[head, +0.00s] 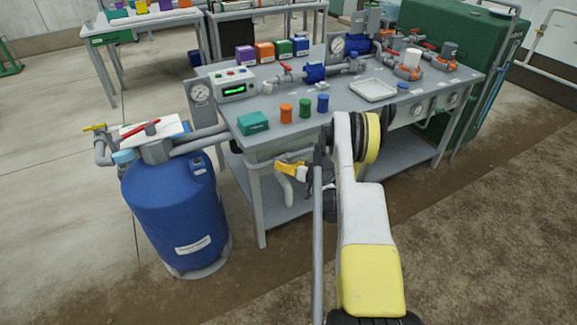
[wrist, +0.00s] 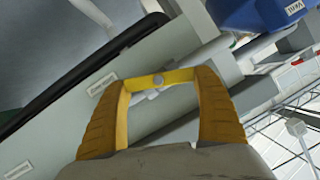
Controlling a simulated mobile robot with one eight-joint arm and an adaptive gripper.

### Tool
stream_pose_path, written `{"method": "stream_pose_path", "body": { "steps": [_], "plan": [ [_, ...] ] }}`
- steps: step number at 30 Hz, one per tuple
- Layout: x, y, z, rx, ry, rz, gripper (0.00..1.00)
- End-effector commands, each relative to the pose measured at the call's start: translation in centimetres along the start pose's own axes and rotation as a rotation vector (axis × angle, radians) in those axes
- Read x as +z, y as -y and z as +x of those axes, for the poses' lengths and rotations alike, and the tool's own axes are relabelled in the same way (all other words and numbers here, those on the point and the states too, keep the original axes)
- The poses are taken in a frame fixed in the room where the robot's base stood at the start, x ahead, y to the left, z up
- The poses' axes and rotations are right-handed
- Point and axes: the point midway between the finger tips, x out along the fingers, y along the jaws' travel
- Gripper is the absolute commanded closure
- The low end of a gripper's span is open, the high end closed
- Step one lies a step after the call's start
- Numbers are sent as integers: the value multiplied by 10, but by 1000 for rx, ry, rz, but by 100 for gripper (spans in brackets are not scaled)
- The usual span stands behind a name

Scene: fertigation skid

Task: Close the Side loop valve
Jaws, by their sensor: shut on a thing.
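A yellow valve lever (wrist: 157,80) with a grey bolt at its middle spans the space between my fingertips in the wrist view. My gripper (wrist: 160,82) is shut on this lever, one orange-brown finger at each end. I take it for the Side loop valve's lever, but no readable label confirms this. In the head view my gripper (head: 288,164) is at the front side of the grey bench, below its top, by a grey bent pipe (head: 285,188). My own arm hides part of that area. The lever's exact angle to its pipe is hard to tell.
A blue tank (head: 180,225) with a red-handled valve (head: 145,130) stands left of the bench. The bench top (head: 345,125) bears a green box (head: 252,123), small coloured cylinders, a white tray (head: 373,90), gauges and pipework. A large green tank (head: 470,60) stands behind right. Floor in front is clear.

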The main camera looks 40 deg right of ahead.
Motion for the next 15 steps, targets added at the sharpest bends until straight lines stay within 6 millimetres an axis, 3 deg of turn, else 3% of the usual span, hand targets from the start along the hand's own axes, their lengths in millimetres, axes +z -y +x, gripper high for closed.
{"method": "stream_pose_path", "body": {
  "steps": [15],
  "plan": [
    [0, -5, 0, -158, -1, 386, 52]
  ]
}}
